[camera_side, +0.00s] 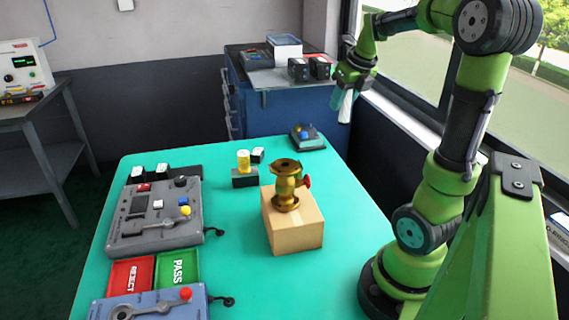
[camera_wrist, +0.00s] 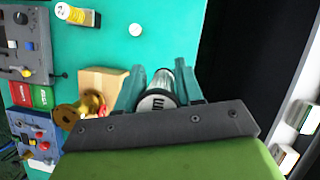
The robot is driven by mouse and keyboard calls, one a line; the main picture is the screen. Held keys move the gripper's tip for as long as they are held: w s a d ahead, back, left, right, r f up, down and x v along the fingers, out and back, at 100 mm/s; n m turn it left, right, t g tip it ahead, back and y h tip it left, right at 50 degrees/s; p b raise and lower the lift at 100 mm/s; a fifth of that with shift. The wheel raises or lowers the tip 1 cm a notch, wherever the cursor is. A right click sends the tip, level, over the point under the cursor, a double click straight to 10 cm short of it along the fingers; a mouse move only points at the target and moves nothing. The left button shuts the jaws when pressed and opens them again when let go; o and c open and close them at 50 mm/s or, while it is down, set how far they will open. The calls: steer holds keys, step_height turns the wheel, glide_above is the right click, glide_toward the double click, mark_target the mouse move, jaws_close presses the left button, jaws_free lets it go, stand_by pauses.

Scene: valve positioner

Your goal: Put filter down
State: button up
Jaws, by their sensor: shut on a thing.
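My gripper (camera_side: 350,88) is shut on the filter, a pale cylinder with dark lettering on its end. In the side view the filter (camera_side: 346,106) hangs below the fingers, held high in the air, in front of the window wall. In the wrist view the filter (camera_wrist: 157,102) sits between the two teal fingers of my gripper (camera_wrist: 160,92), which hide its sides. The brass valve (camera_side: 287,184) with a red knob stands upright on a cardboard box (camera_side: 296,234), well apart from the filter.
The teal table (camera_side: 340,210) has free room right of the box. A yellow-and-white cylinder (camera_side: 243,160) stands on a dark block at the back. Grey and blue control boxes (camera_side: 155,220) and REJECT and PASS trays (camera_side: 178,268) fill the left. A blue cabinet (camera_side: 290,112) stands behind.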

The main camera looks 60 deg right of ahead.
steer(key=r, duration=0.4)
steer(key=shift+w+a+r, duration=0.2)
steer(key=shift+w+r, duration=0.05)
steer(key=w+a+n+y, duration=0.2)
steer(key=w+a+n, duration=0.3)
steer(key=w+a, duration=0.3)
steer(key=a+n+g+y, duration=0.3)
steer(key=a+n, duration=1)
steer(key=a, duration=1.8)
steer(key=shift+t+y, duration=0.6)
steer(key=shift+t, duration=0.1)
steer(key=f, duration=1.7)
steer(key=w+f, duration=0.1)
steer(key=f, duration=0.8)
steer(key=shift+d+f, duration=0.1)
steer(key=shift+f, duration=0.05)
steer(key=shift+s+f, duration=0.1)
steer(key=o, duration=1)
